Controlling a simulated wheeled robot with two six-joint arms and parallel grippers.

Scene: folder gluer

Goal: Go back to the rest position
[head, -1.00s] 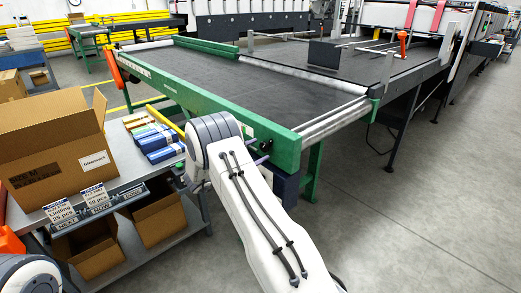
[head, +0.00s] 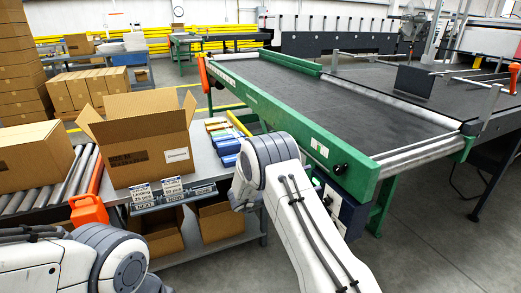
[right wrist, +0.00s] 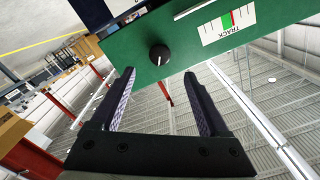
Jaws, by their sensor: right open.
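My right gripper (right wrist: 159,76) is open in the right wrist view, with two dark ridged fingers apart and nothing between them. Beyond the fingertips is a green machine panel (right wrist: 215,35) with a black knob (right wrist: 160,55) and a gauge marked TRACK (right wrist: 228,23). In the head view my right arm reaches up from the lower right towards the near end of the green conveyor frame (head: 330,150); its own wrist hides the gripper's fingers. My left arm shows at the lower left; its gripper is out of view.
An open carton (head: 145,150) stands on a grey bench (head: 205,160) beside coloured packs (head: 225,145). A roller conveyor (head: 70,185) with a closed carton (head: 32,157) is at the left. An orange object (head: 88,210) lies near my left arm. Free floor (head: 430,240) is at the right.

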